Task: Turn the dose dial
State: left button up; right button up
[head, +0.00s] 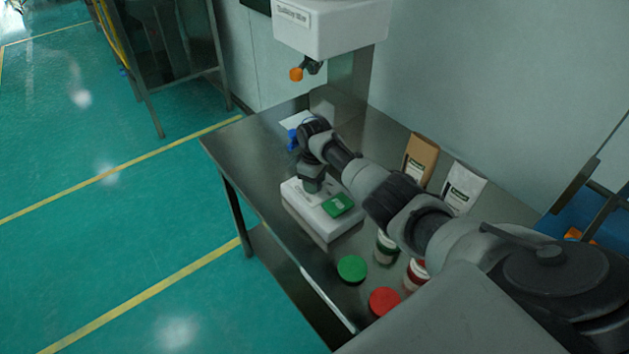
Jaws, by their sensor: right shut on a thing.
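My right gripper (313,189) points down onto the top of a low white box (322,222) on the metal table. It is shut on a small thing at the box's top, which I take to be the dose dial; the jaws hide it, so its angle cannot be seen. A green panel (338,205) lies on the box top to the right of the gripper. My left gripper is not in view.
A white machine (330,30) with an orange knob (296,74) overhangs the table's back. Bags (420,160) (463,188), jars (386,248) (416,274), a green lid (352,268) and a red lid (384,301) are near my right arm. The table's left end is mostly clear.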

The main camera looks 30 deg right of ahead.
jog(key=o, duration=0.9)
notch_tip(320, 180, up, 11)
jog(key=shift+f, duration=0.1)
dwell(0.7)
